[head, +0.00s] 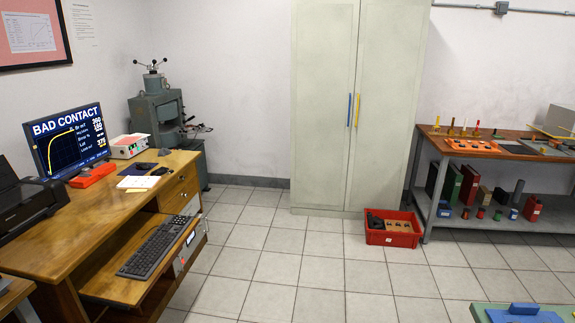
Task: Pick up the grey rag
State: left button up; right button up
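I cannot pick out a grey rag for certain in the head view. A small dark grey flat piece (145,165) lies on the wooden desk (90,220), near its back edge; it is too small to tell whether it is cloth. A dark lump (375,221) sits at the left in the red crate (402,240) on the floor; its material is also unclear. Some grey flat items (520,149) lie on the workbench (470,150) at the right. Neither of my grippers shows.
The desk carries a monitor (68,142) reading "BAD CONTACT", a printer (28,203) and a keyboard (153,248). A grey cabinet (325,100) stands shut at the back wall. A table corner with a blue block (523,309) shows at bottom right. The tiled floor (310,265) between is clear.

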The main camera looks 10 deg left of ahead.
aim_at(164, 152)
jog(key=i+z, duration=0.1)
jog(key=i, duration=1.95)
jog(key=i+u, duration=0.25)
jog(key=i, duration=0.25)
jog(key=i+u, duration=0.2)
jog(key=i, duration=0.35)
jog(key=i+l+u, duration=0.1)
jog(key=i+u, duration=0.15)
jog(key=i, duration=0.25)
jog(key=i+l+u, duration=0.2)
jog(key=i, duration=0.3)
jog(key=i+j+u, duration=0.1)
jog(key=i+u, duration=0.2)
jog(key=i, duration=0.3)
jog(key=i+l+u, duration=0.1)
jog(key=i+u, duration=0.2)
jog(key=i, duration=0.3)
jog(key=i+l+u, duration=0.3)
jog(key=i, duration=0.3)
jog(key=j, duration=0.1)
